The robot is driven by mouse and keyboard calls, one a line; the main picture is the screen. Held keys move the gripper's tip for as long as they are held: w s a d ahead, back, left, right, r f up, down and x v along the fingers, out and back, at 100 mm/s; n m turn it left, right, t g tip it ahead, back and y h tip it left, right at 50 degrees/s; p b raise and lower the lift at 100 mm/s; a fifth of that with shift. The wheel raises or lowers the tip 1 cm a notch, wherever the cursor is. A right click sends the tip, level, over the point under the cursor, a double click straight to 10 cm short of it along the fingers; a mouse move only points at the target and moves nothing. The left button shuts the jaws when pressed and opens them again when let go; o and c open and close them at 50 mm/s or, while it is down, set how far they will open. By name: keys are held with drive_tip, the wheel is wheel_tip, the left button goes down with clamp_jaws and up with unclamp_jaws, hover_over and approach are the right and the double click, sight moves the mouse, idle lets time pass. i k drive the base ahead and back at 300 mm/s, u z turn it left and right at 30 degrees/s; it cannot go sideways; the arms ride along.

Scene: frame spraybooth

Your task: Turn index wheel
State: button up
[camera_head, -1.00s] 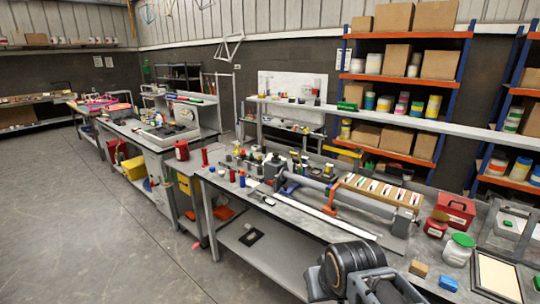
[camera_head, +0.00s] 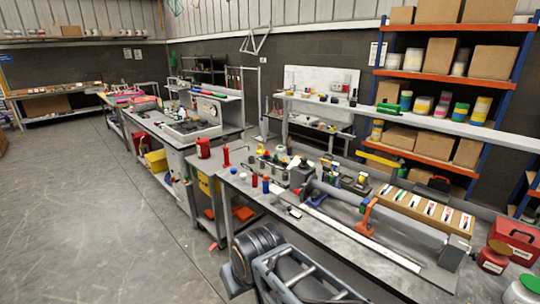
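A long grey tube fixture (camera_head: 385,213) lies along the near bench. A dark grey block (camera_head: 301,174) stands at its left end, and an orange support (camera_head: 366,217) holds it near the middle. I cannot make out an index wheel for certain; it may be part of this fixture, too small to tell. Dark and grey links of my own arm show at the bottom centre, in front of the bench. My gripper's fingers do not show in this view.
The near bench (camera_head: 340,238) carries small bottles, a tray of labelled strips (camera_head: 428,207), and a red box (camera_head: 511,242). A red can (camera_head: 203,147) stands on the bench further left. Shelving (camera_head: 455,77) stands behind. The floor (camera_head: 95,215) at left is clear.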

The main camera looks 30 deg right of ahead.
sight(303, 164)
drive_tip(key=u, duration=0.05)
drive_tip(key=i, duration=0.8)
drive_tip(key=z, duration=0.9)
drive_tip(key=i, duration=1.05)
drive_tip(key=z, duration=0.3)
